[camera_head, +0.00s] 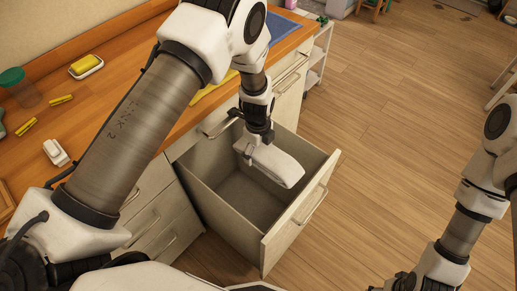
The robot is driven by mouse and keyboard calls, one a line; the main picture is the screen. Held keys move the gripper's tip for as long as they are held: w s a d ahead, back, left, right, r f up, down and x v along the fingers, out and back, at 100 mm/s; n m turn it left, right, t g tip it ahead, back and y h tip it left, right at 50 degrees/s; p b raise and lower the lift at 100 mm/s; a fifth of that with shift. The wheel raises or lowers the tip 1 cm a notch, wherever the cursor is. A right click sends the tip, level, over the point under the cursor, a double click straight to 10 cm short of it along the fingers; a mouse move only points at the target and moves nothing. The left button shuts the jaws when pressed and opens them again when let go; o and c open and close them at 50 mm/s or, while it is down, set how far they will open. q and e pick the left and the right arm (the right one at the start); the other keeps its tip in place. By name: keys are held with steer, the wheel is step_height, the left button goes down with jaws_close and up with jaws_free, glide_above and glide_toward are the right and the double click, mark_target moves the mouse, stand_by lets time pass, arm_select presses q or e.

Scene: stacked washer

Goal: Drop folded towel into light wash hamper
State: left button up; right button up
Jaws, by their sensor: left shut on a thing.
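A white folded towel (278,167) hangs from my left gripper (248,150), which is shut on its left end. The towel is over the mouth of an open pull-out bin (268,243) in the counter front, which appears to be the light wash hamper. Its grey inside (235,190) looks empty where it shows; the towel and gripper hide part of it. The towel appears apart from the bin walls. My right gripper (400,284) shows only in part at the bottom edge; its fingers cannot be made out.
The wooden counter (120,95) holds a yellow sponge on a dish (86,66), a green-lidded jar (20,86), yellow clips, a small white item (55,152) and a blue cloth (284,28). A white rack (318,60) stands beyond.

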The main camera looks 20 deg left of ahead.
arm_select(q)
steer(key=shift+r, duration=0.1)
steer(key=o, duration=1)
steer(key=shift+c, duration=0.2)
step_height(320, 180, up, 12)
